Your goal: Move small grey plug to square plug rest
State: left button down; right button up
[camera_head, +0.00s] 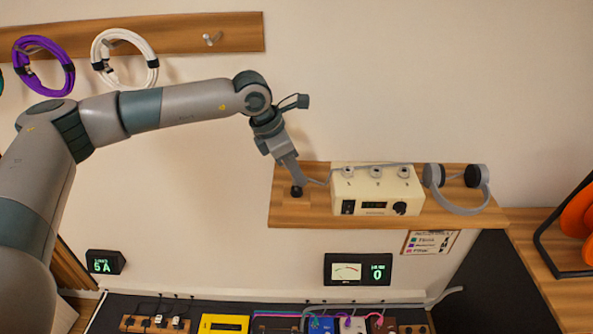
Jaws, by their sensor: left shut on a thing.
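My left arm comes in from the left, and its gripper (294,184) points down at the left end of the wooden wall shelf. The gripper is shut on the small plug (296,191), which looks dark at the fingertips. A thin grey cable leads from there to the right, past the cream amp box (376,190), towards the grey headphones (460,188). A low square wooden piece (292,206), which seems to be the square plug rest, lies under the plug. I cannot tell whether the plug touches it. My right gripper is not in view.
The amp box has several white sockets on top and a knob in front. The shelf (340,217) has a free strip along its front. Coiled purple (66,72) and white (153,62) cables hang above. Below are a meter display (346,271) and a bench with several pedals.

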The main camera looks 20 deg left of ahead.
pick_arm(q)
jog(key=shift+f+b, duration=0.3)
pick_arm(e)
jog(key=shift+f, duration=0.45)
pick_arm(q)
jog(key=c, duration=1.6)
grip_release()
jog(key=shift+r, duration=0.1)
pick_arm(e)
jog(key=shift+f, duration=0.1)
